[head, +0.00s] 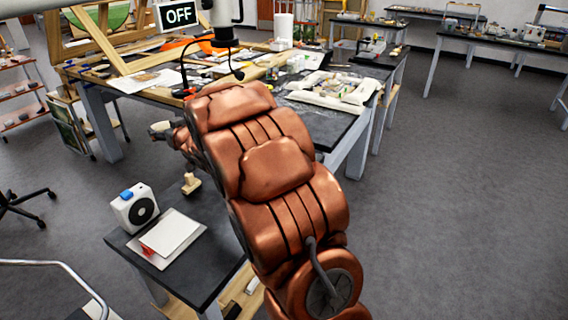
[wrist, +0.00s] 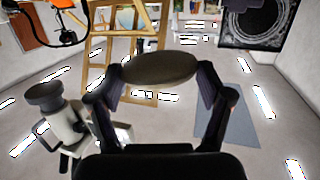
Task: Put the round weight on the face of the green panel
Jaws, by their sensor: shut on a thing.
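The round weight (wrist: 160,67) shows in the wrist view as a dark brownish disc seen nearly edge-on. My gripper (wrist: 160,80) is shut on it, one finger at each side. In the head view my gripper (head: 168,130) is partly hidden behind my copper arm, left of the big worktable and above the small dark table. A green surface (head: 108,17) shows on the wooden easel at the top left, partly behind wood bars. A darker green board (head: 67,128) leans below it. I cannot tell which is the green panel.
The small dark table (head: 220,262) holds a white box with a black circle (head: 136,208), a pale sheet on a board (head: 168,236) and a small wooden piece (head: 190,183). The cluttered worktable (head: 325,125) stands behind. Floor at right is clear.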

